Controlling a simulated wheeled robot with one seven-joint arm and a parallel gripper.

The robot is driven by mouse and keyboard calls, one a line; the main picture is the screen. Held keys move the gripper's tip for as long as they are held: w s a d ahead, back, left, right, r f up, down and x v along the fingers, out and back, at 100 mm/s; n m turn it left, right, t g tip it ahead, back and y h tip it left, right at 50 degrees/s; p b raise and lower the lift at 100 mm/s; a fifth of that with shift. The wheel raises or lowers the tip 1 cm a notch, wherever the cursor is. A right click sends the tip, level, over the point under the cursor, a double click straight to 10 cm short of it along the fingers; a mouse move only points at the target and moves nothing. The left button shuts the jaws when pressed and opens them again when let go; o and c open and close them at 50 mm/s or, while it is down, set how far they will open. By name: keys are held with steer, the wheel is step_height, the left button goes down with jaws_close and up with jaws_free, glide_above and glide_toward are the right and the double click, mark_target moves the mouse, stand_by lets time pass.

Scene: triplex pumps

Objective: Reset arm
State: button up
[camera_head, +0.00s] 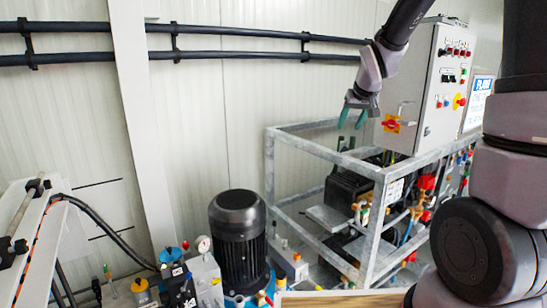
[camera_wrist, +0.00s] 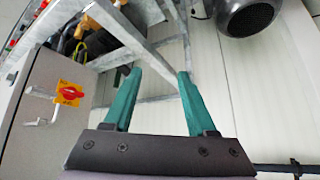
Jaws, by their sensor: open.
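My gripper (camera_head: 353,117) has two green fingers and hangs in the air above the metal frame, left of the grey control cabinet (camera_head: 436,85). In the wrist view my gripper (camera_wrist: 158,92) shows its two fingers spread apart with nothing between them. The frame's bars lie beyond the fingertips. My arm comes down from the top of the head view, and a larger part of it fills the right side.
The galvanized frame (camera_head: 378,232) stands below and right of my gripper, with pumps and valves inside. A red-and-yellow switch (camera_head: 391,124) is on the cabinet. A black motor (camera_head: 238,240) stands left of the frame. Black pipes (camera_head: 240,31) run along the wall.

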steer(key=s+r+m, duration=0.1)
steer(key=s+r, duration=0.2)
steer(key=s, duration=0.6)
steer(key=s+r+m+y, duration=0.1)
steer(key=s+r, duration=0.3)
steer(key=s, duration=0.5)
steer(key=s+d+r+m, duration=0.1)
steer(key=s+r+m, duration=0.1)
steer(key=s, duration=0.7)
steer(key=shift+s+r+y, duration=0.25)
steer(key=shift+r+y, duration=0.05)
steer(key=shift+r, duration=0.45)
steer(key=shift+d, duration=0.1)
